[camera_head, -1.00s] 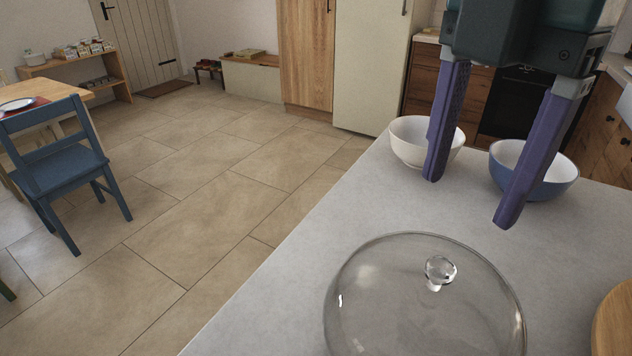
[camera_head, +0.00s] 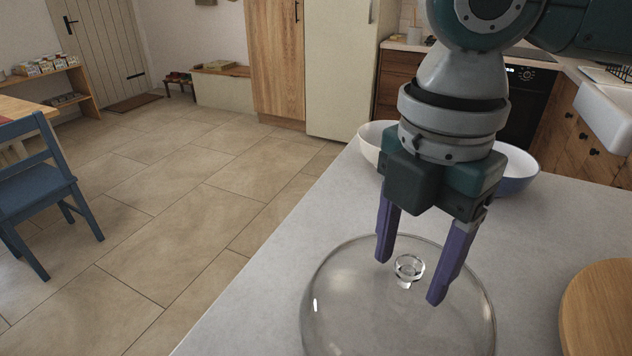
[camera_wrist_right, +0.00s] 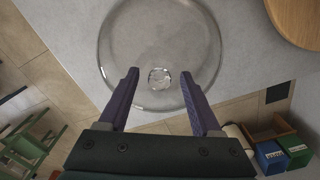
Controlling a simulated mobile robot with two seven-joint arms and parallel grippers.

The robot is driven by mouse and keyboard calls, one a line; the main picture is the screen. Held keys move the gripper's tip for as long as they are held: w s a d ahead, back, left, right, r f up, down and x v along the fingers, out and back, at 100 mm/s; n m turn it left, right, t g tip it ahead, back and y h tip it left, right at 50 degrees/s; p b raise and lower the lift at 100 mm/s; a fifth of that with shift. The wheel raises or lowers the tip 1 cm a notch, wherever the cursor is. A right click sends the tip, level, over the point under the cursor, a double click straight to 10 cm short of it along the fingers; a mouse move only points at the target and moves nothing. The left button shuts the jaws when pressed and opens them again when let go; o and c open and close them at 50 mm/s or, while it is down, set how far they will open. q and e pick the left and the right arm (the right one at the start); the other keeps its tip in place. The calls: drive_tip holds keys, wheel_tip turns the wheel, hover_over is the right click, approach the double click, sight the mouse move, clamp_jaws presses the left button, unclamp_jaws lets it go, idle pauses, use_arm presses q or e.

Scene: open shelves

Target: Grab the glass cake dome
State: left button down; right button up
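The clear glass cake dome (camera_head: 350,310) stands on the grey worktop at the lower middle of the head view, with a round glass knob (camera_head: 409,268) on top. My right gripper (camera_head: 411,280) points down over the dome, its two purple fingers open. In the head view the knob appears between the fingertips. In the right wrist view the dome (camera_wrist_right: 118,50) lies ahead, and its knob (camera_wrist_right: 159,78) sits between the open fingers (camera_wrist_right: 160,74) at the level of their tips. I cannot tell whether the fingers touch the glass. My left gripper is not in view.
A white bowl (camera_head: 370,145) and a blue bowl (camera_head: 519,175) stand behind my right gripper, partly hidden by it. A round wooden board (camera_head: 600,318) lies right of the dome. The worktop (camera_head: 545,235) between is clear. A blue chair (camera_head: 38,190) stands at left.

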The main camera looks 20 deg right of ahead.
clamp_jaws()
idle(0.3)
drive_tip(key=shift+r, duration=0.1)
idle(0.8)
